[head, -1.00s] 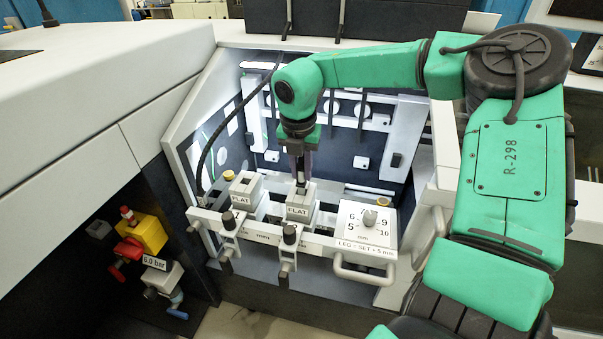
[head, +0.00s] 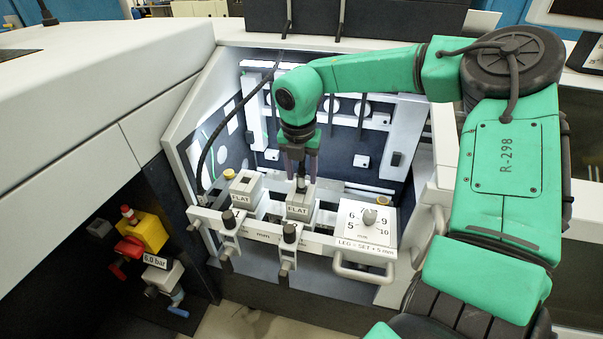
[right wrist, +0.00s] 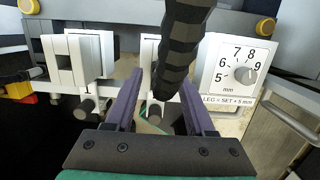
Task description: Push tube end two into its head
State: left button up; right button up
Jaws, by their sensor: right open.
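Two pale stitching heads marked FLAT stand side by side on the front rail: the left head (head: 243,191) and the right head (head: 299,207). My right gripper (head: 301,176) points down just above the right head. Its two purple fingers are apart. A short dark tube end (head: 301,186) stands between them at the top of the right head; how deep it sits is unclear. In the right wrist view, the black ribbed tube (right wrist: 182,45) runs down between the open fingers and hides much of the right head. My left gripper is out of view.
A setting dial plate (head: 368,222) sits right of the heads, with a handle (head: 362,270) below it. Black clamp knobs (head: 289,234) line the front rail. Another black hose (head: 222,128) curves down the bay's left side. A yellow valve unit (head: 147,233) is at lower left.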

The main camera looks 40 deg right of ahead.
notch_tip(320, 180, up, 11)
jog(key=s+a, duration=0.1)
jog(key=shift+a+r+b, duration=0.2)
jog(key=shift+a+b, duration=0.05)
jog(key=shift+b, duration=0.15)
